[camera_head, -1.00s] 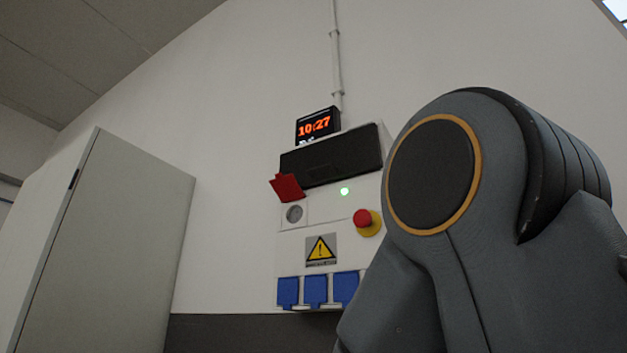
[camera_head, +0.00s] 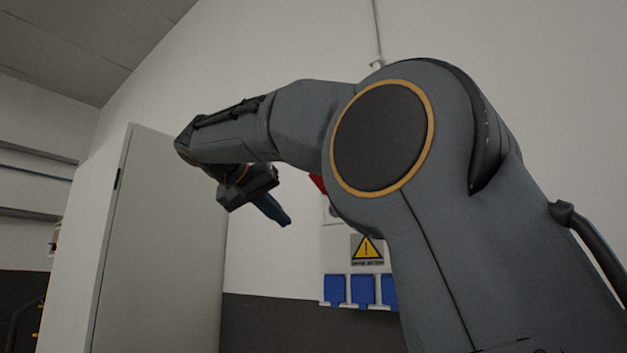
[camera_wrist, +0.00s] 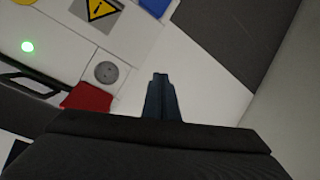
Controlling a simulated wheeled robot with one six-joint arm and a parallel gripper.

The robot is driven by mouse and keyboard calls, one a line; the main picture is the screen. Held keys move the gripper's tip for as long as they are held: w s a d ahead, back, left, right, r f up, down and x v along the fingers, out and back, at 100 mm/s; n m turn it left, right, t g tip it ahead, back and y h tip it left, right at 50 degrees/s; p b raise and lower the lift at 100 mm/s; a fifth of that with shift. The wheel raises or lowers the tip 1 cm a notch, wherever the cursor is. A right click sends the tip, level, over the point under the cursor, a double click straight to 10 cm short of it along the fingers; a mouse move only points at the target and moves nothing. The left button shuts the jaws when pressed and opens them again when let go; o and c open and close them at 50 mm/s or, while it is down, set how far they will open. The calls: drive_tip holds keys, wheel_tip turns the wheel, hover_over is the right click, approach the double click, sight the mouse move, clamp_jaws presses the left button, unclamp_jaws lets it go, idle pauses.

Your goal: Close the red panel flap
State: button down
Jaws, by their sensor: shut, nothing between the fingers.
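The red flap (camera_wrist: 88,98) stands raised beside the round grey socket (camera_wrist: 106,72), which is uncovered in the wrist view. In the head view only a small red edge of the flap (camera_head: 318,183) shows past my arm. My gripper (camera_wrist: 161,80) is shut and empty, its fingers together to the right of the flap and socket in the wrist view. In the head view my gripper (camera_head: 286,221) is left of the panel, pointing down and right. I cannot tell its exact distance from the flap.
The white panel has a warning sign (camera_head: 367,249) and blue socket covers (camera_head: 361,290). A green lamp (camera_wrist: 28,46) and a black handle-like bar (camera_wrist: 28,83) show in the wrist view. A tall grey cabinet (camera_head: 165,240) stands left, close to my gripper. My arm hides the panel's upper part.

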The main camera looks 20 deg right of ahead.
drive_tip(key=s+r+m+h+p, duration=0.1)
drive_tip(key=s+r+m, duration=0.3)
drive_tip(key=r, duration=0.5)
drive_tip(key=s+r+m+h+p, duration=0.15)
drive_tip(key=s+r, duration=0.35)
drive_tip(key=r, duration=0.5)
drive_tip(key=shift+m, duration=0.45)
drive_tip(key=p+x, duration=0.1)
drive_tip(key=x, duration=0.2)
drive_tip(key=p+x, duration=0.1)
drive_tip(key=x, duration=0.2)
drive_tip(key=p+x, duration=0.1)
drive_tip(key=x, duration=0.3)
drive_tip(key=shift+s+d+r, duration=0.25)
drive_tip(key=shift+s, duration=0.05)
drive_tip(key=shift+s+a+f+p, duration=0.2)
drive_tip(key=shift+a+f, duration=0.1)
drive_tip(key=shift+f, duration=0.35)
drive_tip(key=shift+s+a+f+p, duration=0.15)
drive_tip(key=shift+a+f, duration=0.15)
drive_tip(key=shift+f, duration=0.3)
drive_tip(key=shift+s+a+f+p, duration=0.2)
drive_tip(key=shift+a+f, duration=0.1)
drive_tip(key=shift+f, duration=0.35)
drive_tip(key=shift+f+h+b, duration=0.25)
drive_tip(key=shift+h+b, duration=0.1)
drive_tip(key=shift+b, duration=0.4)
